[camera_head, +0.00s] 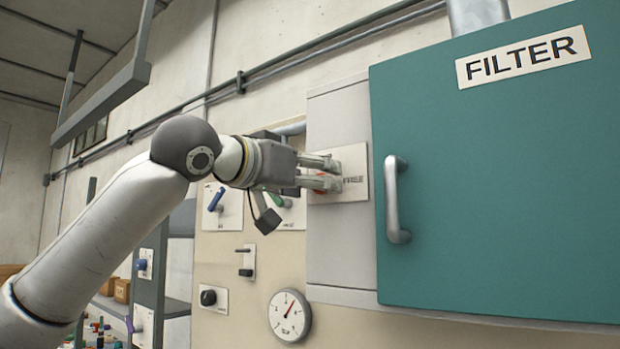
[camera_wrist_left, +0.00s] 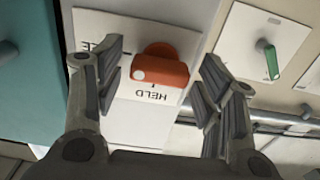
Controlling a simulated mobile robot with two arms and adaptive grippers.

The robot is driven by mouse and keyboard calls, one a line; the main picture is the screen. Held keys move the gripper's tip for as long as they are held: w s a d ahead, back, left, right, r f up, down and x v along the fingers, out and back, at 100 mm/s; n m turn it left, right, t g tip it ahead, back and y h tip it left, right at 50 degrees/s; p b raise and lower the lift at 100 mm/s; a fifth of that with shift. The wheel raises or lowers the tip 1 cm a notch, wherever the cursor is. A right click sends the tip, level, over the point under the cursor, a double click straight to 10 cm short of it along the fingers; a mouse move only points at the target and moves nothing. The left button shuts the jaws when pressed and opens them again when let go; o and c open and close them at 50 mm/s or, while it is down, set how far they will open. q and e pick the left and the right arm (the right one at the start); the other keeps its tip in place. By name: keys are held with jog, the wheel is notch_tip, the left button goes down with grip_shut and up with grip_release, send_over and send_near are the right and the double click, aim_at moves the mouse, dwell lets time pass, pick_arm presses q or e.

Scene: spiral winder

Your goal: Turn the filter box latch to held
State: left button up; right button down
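The filter box (camera_head: 480,190) is a teal cabinet with a FILTER label and a grey handle, at the right of the head view. On the pale panel at its left is a white plate (camera_head: 352,160) with the red-orange latch (camera_wrist_left: 160,68). In the left wrist view the latch lies crosswise, with its white-dotted end at the left and the word HELD beside it. My left gripper (camera_wrist_left: 157,88) is open, with one finger on each side of the latch and visible gaps. In the head view its fingers (camera_head: 325,173) mostly hide the latch. My right gripper is not in view.
The box handle (camera_head: 393,200) sticks out right of the latch. A green-handled switch (camera_wrist_left: 268,58) sits on a nearby plate. A blue-handled switch (camera_head: 216,198), a black knob (camera_head: 208,297) and a round gauge (camera_head: 289,315) are on the panel at left and below.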

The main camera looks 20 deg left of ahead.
pick_arm(q)
jog(key=c, duration=0.8)
jog(key=shift+n, duration=0.4)
jog(key=n+b, duration=0.3)
jog(key=n, duration=0.5)
jog(key=n+b, duration=0.4)
jog(key=n, duration=0.5)
jog(key=shift+a+f, duration=0.1)
jog(key=shift+f, duration=0.1)
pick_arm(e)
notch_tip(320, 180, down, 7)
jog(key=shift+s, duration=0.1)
pick_arm(q)
jog(key=o, duration=1)
jog(key=shift+a, duration=0.15)
